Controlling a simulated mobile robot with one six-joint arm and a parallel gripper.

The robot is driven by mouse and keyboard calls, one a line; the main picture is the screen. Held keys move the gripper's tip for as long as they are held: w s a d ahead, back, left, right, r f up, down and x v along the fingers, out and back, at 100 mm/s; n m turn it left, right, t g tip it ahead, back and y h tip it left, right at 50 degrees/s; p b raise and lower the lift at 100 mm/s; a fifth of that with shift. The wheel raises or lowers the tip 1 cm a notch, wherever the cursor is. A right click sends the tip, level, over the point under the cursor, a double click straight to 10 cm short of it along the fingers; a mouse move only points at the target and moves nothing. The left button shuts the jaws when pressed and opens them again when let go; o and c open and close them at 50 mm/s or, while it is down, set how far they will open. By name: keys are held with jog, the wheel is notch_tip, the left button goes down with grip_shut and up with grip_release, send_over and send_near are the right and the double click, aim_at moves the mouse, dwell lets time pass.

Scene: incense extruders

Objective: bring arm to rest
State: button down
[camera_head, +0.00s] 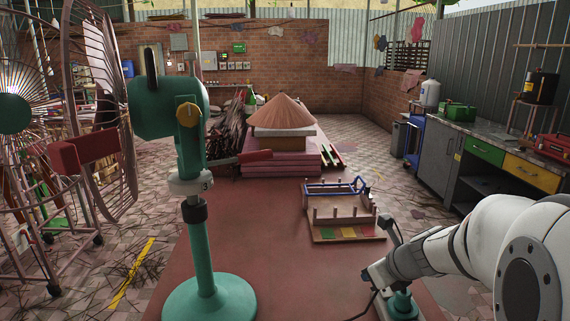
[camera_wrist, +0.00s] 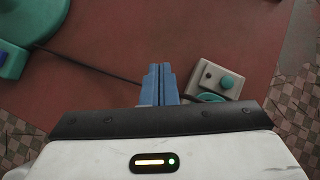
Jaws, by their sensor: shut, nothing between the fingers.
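My gripper (camera_wrist: 160,70) shows in the wrist view with its two blue fingers together and nothing between them. It points down over the red table (camera_wrist: 150,30). A small grey box with a teal button (camera_wrist: 227,81) lies just right of the fingers, apart from them as far as I can tell. In the head view my white arm reaches in from the right, low over the table's front right. The fingers cannot be made out there.
A green fan-like machine on a stand (camera_head: 205,250) stands at the table's front left. A wooden peg rack (camera_head: 345,233) stands mid-table. A conical straw hat (camera_head: 283,112) sits on pink stacks behind. A large wire fan (camera_head: 100,110) stands left. A dark cable (camera_wrist: 85,65) crosses the table.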

jog(key=s+a+r+n+g+h, duration=0.1)
jog(key=s+a+n+g, duration=0.1)
jog(key=s+n, duration=0.7)
jog(key=s+a+n+g+h+p, duration=0.1)
jog(key=s+n, duration=0.9)
jog(key=n, duration=1)
jog(key=shift+s+a+r+n+g+h, duration=0.25)
jog(key=shift+a+r+n+g+h, duration=0.25)
jog(key=shift+a+g, duration=0.6)
jog(key=shift+a+f, duration=0.15)
jog(key=shift+a, duration=0.05)
